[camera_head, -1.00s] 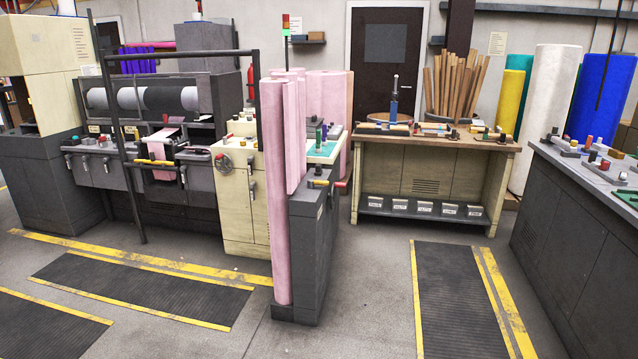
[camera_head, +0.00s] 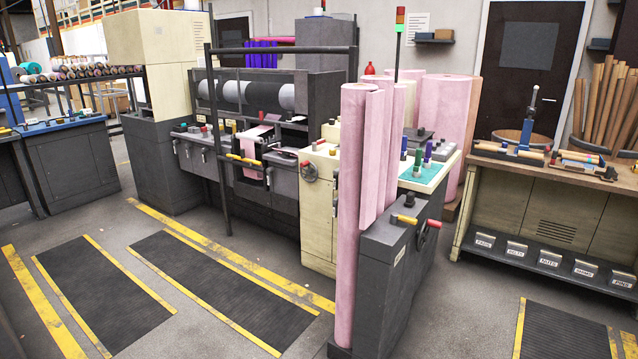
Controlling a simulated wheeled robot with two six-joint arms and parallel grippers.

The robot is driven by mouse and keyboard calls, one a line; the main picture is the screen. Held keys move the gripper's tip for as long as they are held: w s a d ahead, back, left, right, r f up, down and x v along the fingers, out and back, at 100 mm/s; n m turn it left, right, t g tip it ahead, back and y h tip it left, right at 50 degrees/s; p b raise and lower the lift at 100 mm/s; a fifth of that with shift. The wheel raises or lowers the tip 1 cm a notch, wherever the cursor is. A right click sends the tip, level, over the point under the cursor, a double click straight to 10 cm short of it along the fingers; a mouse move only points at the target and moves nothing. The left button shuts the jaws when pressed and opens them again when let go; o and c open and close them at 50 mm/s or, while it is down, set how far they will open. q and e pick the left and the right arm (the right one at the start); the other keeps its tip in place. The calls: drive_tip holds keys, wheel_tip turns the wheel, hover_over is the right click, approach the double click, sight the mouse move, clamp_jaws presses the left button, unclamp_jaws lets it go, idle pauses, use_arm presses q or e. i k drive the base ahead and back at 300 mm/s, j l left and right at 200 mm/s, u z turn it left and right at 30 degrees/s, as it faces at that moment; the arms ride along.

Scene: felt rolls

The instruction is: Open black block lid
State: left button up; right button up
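I cannot pick out a thing that is clearly the black block with a lid. Neither of my grippers is in view.
Pink felt rolls (camera_head: 350,225) stand upright against the dark cabinet. A workbench (camera_head: 540,210) stands at the right, a blue-topped bench (camera_head: 70,160) at the far left. Dark floor mats (camera_head: 195,285) with yellow stripes lie in front of the machine; that floor is clear.

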sight(420, 134)
drive_tip(key=i+l, duration=0.2)
drive_tip(key=l, duration=0.15)
drive_tip(key=i+l+u, duration=0.1)
drive_tip(key=l, duration=0.2)
drive_tip(key=i+l, duration=0.25)
drive_tip(key=i+l+u, duration=0.1)
drive_tip(key=l, duration=0.35)
drive_tip(key=i+l, duration=0.2)
drive_tip(key=l, duration=0.15)
drive_tip(key=i+l, duration=0.2)
drive_tip(key=l, duration=0.15)
drive_tip(key=i+l, duration=0.15)
drive_tip(key=l, duration=0.2)
drive_tip(key=i+l, duration=0.15)
drive_tip(key=l, duration=0.25)
drive_tip(key=i+l, duration=0.15)
drive_tip(key=l, duration=0.2)
drive_tip(key=i+l, duration=0.15)
drive_tip(key=l, duration=0.2)
drive_tip(key=i+l, duration=0.15)
drive_tip(key=l, duration=0.25)
drive_tip(key=u, duration=0.05)
